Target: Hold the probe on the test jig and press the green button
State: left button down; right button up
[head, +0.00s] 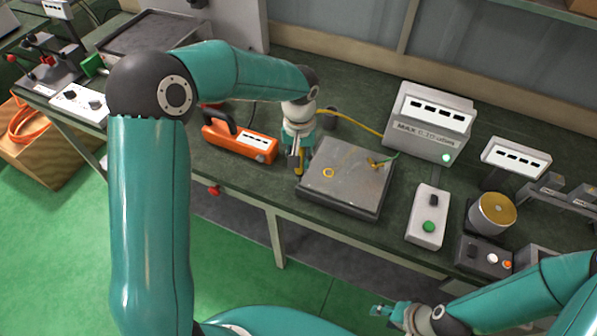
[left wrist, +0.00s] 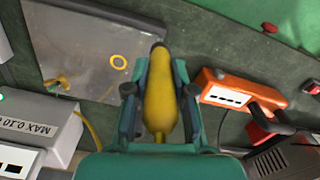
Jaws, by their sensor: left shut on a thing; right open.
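My left gripper (head: 297,160) is shut on a yellow probe at the left edge of the test jig. In the left wrist view the yellow probe (left wrist: 160,98) lies between the fingers, its dark tip pointing away from the palm. The test jig is a grey metal plate (head: 345,196) on the bench with a yellow ring (head: 328,173) on it; the probe is to the left of this ring. The green button (head: 428,227) is on a white box (head: 427,205) right of the jig. My right gripper (head: 382,311) is open and empty, low in front of the bench.
A meter box (head: 430,118) stands behind the jig, with a yellow cable (head: 355,122) running left from it. An orange device (head: 240,142) lies left of the jig. A brass-topped cylinder (head: 491,213) and small control boxes crowd the right.

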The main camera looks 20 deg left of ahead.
pick_arm(q)
jog(key=shift+w+d+r+n, duration=0.7)
jog(key=shift+w+d+r, duration=1.55)
jog(key=shift+w+d, duration=1.15)
jog(key=shift+w+a+f, duration=0.1)
jog(key=shift+a+f, duration=0.05)
jog(key=shift+f, duration=0.75)
jog(key=shift+w+a+f, duration=0.15)
jog(key=shift+a+f, duration=0.05)
jog(key=shift+f, duration=0.75)
jog(key=shift+w+a+f, duration=0.1)
jog(key=shift+a+f, duration=0.05)
jog(key=shift+f, duration=0.75)
jog(key=shift+f, duration=0.6)
pick_arm(e)
jog(key=shift+c, duration=0.2)
pick_arm(q)
jog(key=shift+s, duration=0.1)
pick_arm(e)
jog(key=c, duration=0.8)
jog(key=shift+f, duration=0.1)
grip_shut()
pick_arm(q)
jog(key=shift+f, duration=0.1)
